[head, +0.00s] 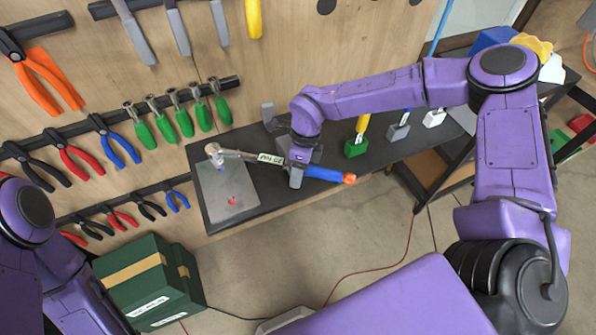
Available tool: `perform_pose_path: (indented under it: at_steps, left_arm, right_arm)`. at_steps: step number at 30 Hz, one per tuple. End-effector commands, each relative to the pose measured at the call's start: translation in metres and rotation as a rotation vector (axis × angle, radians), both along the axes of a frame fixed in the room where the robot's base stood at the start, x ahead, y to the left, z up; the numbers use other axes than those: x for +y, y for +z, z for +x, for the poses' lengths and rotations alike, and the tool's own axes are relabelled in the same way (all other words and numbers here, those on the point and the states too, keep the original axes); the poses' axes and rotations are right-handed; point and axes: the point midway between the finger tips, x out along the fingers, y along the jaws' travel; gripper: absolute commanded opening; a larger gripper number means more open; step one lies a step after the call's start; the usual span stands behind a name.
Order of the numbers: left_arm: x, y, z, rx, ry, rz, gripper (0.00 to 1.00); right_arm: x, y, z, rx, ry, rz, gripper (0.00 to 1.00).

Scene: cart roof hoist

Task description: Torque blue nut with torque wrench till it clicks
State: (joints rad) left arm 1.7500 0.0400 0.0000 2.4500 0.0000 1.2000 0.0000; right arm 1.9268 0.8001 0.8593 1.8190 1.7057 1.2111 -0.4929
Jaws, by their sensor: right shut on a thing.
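My right gripper (296,172) is shut on the torque wrench (326,174), around its body between a white label and the blue handle with an orange end. The wrench lies roughly level above the dark bench, its silver head (213,150) pointing left over the top end of a grey metal plate (226,194). A small bluish-grey piece shows just under the head; I cannot tell whether it is the blue nut, or whether the head sits fully on it. My left arm shows at the left edge, but its gripper is out of view.
The dark bench (268,193) runs right, with a green block (355,147) under a yellow handle, a grey block (398,131) and a white block (434,118). Green boxes (137,284) stand below left. The floor in front is mostly open.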

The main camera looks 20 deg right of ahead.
Motion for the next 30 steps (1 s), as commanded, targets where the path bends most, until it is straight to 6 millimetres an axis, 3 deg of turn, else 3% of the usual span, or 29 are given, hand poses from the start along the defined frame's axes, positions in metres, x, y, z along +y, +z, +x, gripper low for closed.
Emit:
perform_pose_path:
  at_steps: [20, 30]
  left_arm:
    - [0.000, -0.013, 0.000, 0.000, 0.000, 0.000, 0.43]
    - [0.000, -0.008, 0.000, 0.000, 0.000, 0.000, 0.43]
  right_arm:
    - [0.001, -0.019, 0.001, -0.003, 0.001, 0.002, 0.00]
    - [0.001, -0.015, 0.001, -0.003, 0.000, 0.002, 0.00]
